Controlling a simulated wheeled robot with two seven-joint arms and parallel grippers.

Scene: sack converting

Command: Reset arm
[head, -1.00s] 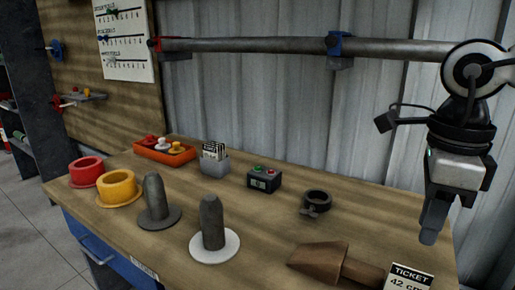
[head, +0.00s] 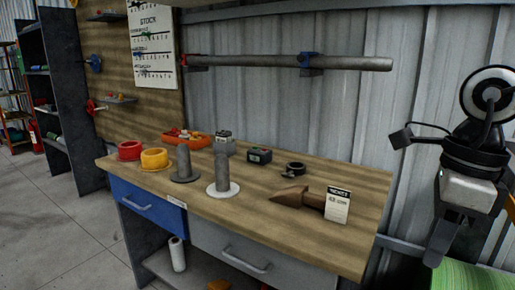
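My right gripper (head: 437,256) hangs at the right edge of the head view, pointing down, to the right of the workbench (head: 310,240) and clear of it. Nothing shows held in it, and its fingers are seen too edge-on to tell their gap. My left gripper is outside the view. On the bench stand a grey post on a dark base (head: 184,163) and a grey post on a white base (head: 222,172). A red ring (head: 130,151) and a yellow ring (head: 155,159) sit at the left. A brown wooden tool (head: 290,196) lies near the ticket card (head: 338,205).
An orange tray (head: 183,140), a card holder (head: 223,143), a small black box (head: 259,155) and a dark clamp ring (head: 293,169) stand towards the back. A grey pipe (head: 350,63) runs along the wall. A green roll (head: 470,275) is at lower right. Floor at left is clear.

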